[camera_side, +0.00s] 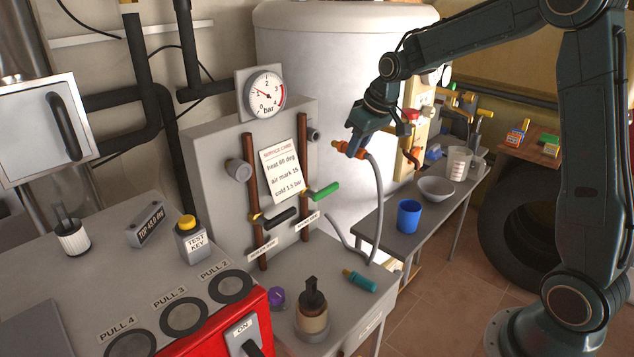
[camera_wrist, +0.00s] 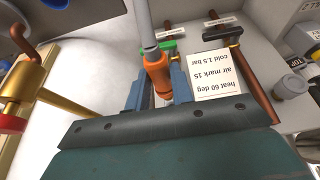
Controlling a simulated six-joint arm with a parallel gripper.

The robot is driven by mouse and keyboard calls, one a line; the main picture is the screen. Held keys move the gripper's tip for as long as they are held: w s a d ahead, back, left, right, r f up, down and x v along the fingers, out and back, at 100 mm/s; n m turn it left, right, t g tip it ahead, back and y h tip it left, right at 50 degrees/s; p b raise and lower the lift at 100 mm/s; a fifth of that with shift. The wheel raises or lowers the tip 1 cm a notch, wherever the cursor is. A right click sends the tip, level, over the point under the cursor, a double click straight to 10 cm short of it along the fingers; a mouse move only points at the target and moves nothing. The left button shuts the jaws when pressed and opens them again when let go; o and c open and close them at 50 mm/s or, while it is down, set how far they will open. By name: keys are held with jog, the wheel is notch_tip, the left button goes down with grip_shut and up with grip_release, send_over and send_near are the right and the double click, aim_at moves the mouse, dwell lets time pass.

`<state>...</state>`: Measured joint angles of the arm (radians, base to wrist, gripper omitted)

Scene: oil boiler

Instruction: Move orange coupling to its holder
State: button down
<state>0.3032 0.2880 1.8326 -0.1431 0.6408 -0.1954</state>
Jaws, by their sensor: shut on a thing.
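The orange coupling (camera_side: 341,146) is on the end of a grey hose (camera_side: 377,200), in the air in front of the white tank. In the wrist view the orange coupling (camera_wrist: 157,72) lies between the two blue-grey fingers, with the hose (camera_wrist: 144,22) running away from it. My gripper (camera_side: 354,142) is shut on it, and it also shows in the wrist view (camera_wrist: 158,88). An orange piece (camera_side: 412,158) sits low on the cream panel; I cannot tell whether it is the holder.
A teal coupling (camera_side: 360,281) lies on the grey bench. A pressure gauge (camera_side: 264,93) and valve pipes stand left of my gripper. A blue cup (camera_side: 409,216) and grey bowl (camera_side: 436,190) stand on the side table. Small labelled blocks (camera_side: 516,135) sit above a tyre (camera_side: 517,225).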

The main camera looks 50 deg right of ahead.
jog(key=shift+w, duration=1.95)
jog(key=shift+w, duration=1.9)
jog(key=c, duration=1.1)
grip_release()
jog(key=shift+c, duration=0.2)
jog(key=shift+r, duration=0.1)
jog(key=v, duration=1.3)
jog(key=shift+s+r, duration=0.15)
jog(key=shift+r, duration=0.1)
jog(key=shift+r, duration=0.2)
notch_tip(320, 180, up, 9)
send_over(345, 142)
jog(key=s, duration=0.5)
jog(key=shift+s+a+f, duration=0.1)
